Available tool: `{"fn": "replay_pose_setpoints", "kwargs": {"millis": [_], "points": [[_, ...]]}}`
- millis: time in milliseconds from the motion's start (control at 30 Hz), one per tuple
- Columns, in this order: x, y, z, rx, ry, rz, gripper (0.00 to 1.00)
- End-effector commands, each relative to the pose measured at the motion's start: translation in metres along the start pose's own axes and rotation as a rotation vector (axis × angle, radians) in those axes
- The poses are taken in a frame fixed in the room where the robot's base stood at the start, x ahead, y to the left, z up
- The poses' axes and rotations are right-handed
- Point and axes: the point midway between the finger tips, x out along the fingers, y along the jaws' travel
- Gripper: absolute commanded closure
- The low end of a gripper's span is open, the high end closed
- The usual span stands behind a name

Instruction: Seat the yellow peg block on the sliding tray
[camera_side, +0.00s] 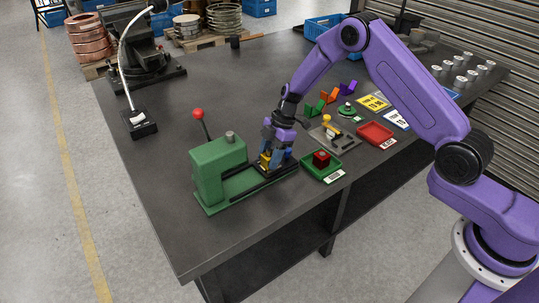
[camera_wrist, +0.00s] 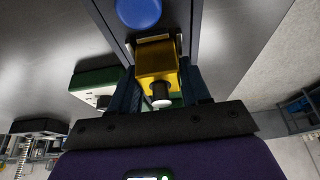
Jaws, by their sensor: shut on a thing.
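The yellow peg block (camera_side: 265,160) is between the fingers of my gripper (camera_side: 271,157), low over the dark sliding tray (camera_side: 285,170) at the right end of the green press (camera_side: 218,165). In the wrist view the yellow block (camera_wrist: 155,60) has a dark, pale-ended peg (camera_wrist: 161,93) and my gripper (camera_wrist: 160,85) has dark blue fingers on both sides of it. Pale brackets (camera_wrist: 130,47) stand at the block's far edge. Whether the block rests fully on the tray is hidden by the fingers.
A green bin (camera_side: 335,170) with a red block (camera_side: 321,158) stands just right of my gripper. A red tray (camera_side: 376,134), a grey plate with a yellow-handled clamp (camera_side: 328,127) and coloured V-blocks (camera_side: 330,97) lie behind. A red-knobbed lever (camera_side: 199,116) rises from the press. The table's front left is clear.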

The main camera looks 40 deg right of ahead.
Motion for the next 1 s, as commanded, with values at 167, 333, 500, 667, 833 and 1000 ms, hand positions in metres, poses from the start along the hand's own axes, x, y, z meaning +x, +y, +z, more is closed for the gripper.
{"fn": "replay_pose_setpoints", "kwargs": {"millis": [167,333,500,667,833,1000], "points": [[0.0,0.0,0.0,0.0,0.0,0.001,0.9],[0.0,0.0,0.0,0.0,0.0,0.001,0.23],[0.0,0.0,0.0,0.0,0.0,0.001,0.23],[-0.001,0.0,0.0,-0.001,0.0,0.0,0.23],[-0.009,0.0,-0.004,-0.002,0.0,0.0,0.23],[-0.017,0.0,-0.007,-0.001,0.0,0.001,0.23]]}}
